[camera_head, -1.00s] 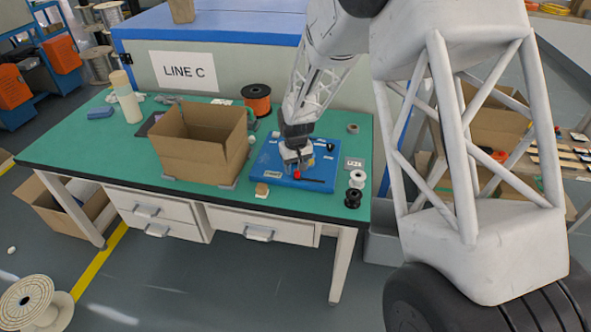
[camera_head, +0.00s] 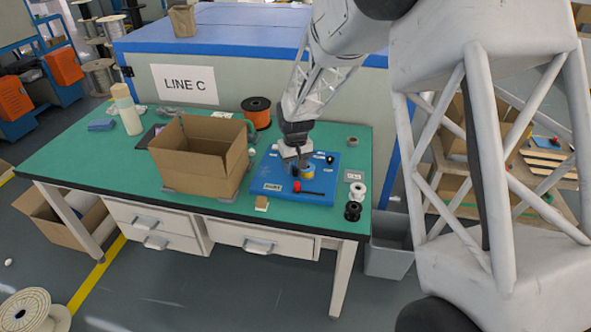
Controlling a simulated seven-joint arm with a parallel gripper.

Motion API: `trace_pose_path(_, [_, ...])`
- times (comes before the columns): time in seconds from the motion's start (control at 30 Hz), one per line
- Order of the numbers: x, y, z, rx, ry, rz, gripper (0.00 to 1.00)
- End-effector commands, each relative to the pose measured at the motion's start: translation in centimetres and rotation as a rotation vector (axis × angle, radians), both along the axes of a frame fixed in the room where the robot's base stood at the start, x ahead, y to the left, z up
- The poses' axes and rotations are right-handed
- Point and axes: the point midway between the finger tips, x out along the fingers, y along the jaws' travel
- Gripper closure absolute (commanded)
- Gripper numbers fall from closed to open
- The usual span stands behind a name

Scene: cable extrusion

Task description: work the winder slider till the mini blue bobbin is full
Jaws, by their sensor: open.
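The blue winder board (camera_head: 270,172) lies flat on the green table, right of the cardboard box. A small round part with a yellowish side (camera_head: 307,173) stands on it; whether it is the mini blue bobbin I cannot tell. A red knob (camera_head: 297,186) with a dark-and-red rod running right sits near the board's front; it may be the slider. My gripper (camera_head: 299,162) is open, pointing down just behind and above the round part. Its fingertips are too small to show any contact. How full the bobbin is cannot be seen.
An open cardboard box (camera_head: 195,170) stands close left of the board. A white spool (camera_head: 358,191) and a black spool (camera_head: 352,211) stand at its right, near the table's edge. An orange spool (camera_head: 257,110) is behind. The table's left part (camera_head: 80,155) is mostly clear.

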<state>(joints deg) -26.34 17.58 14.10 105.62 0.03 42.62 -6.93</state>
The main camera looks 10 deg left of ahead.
Motion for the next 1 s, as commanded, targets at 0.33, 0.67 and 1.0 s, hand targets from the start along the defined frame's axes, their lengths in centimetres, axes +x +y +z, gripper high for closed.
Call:
trace_pose_path(0.33, [-0.1,-0.39,0.03,0.0,0.0,-0.229,0.5])
trace_pose_path(0.67, [-0.21,-0.65,-0.01,0.0,0.001,-0.386,0.5])
trace_pose_path(1.0, [-0.22,-0.66,-0.16,0.0,0.001,-0.384,0.5])
